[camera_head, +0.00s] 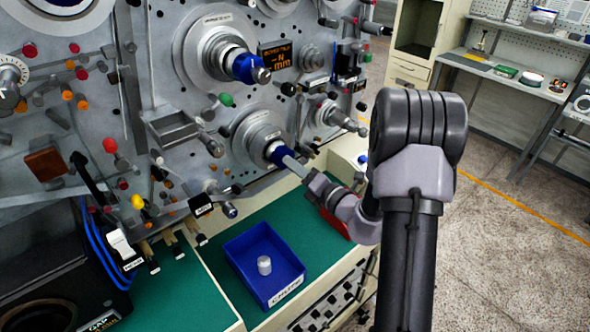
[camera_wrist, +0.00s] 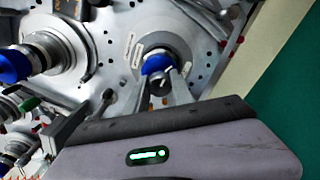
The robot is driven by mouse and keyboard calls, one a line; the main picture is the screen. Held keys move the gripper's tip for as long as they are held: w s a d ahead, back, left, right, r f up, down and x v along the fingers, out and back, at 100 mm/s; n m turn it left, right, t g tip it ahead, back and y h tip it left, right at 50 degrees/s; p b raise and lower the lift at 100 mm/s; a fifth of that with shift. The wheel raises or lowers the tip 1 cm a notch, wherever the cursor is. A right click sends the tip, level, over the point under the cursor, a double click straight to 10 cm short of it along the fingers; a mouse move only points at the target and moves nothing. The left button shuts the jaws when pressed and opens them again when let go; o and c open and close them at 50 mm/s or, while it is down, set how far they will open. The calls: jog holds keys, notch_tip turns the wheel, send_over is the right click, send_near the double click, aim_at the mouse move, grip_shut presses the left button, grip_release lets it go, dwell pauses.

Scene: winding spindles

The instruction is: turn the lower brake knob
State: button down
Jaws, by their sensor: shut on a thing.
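The lower brake knob (camera_head: 274,148) is a blue knob on a round metal disc, low on the machine's grey panel. In the wrist view the blue knob (camera_wrist: 155,64) sits in front of its pale disc, with a silver end. My gripper (camera_head: 284,158) reaches it from the lower right. In the wrist view my gripper's fingers (camera_wrist: 163,86) lie around the silver front part of the knob, shut on it. The fingers hide part of the knob. The knob's rotation angle cannot be told.
Another blue-ringed spindle (camera_head: 244,67) juts out above, beside an orange-lit display (camera_head: 277,59). Small levers and coloured knobs crowd the panel. A blue tray (camera_head: 240,247) holding a silver cylinder (camera_head: 264,265) stands on the green bench top below. A red object (camera_head: 336,224) lies under my wrist.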

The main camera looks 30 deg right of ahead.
jog(key=shift+n, duration=0.5)
dwell(0.3)
jog(key=c, duration=1.1)
grip_release()
jog(key=b+v, duration=0.1)
jog(key=v, duration=1.6)
jog(key=shift+s, duration=0.2)
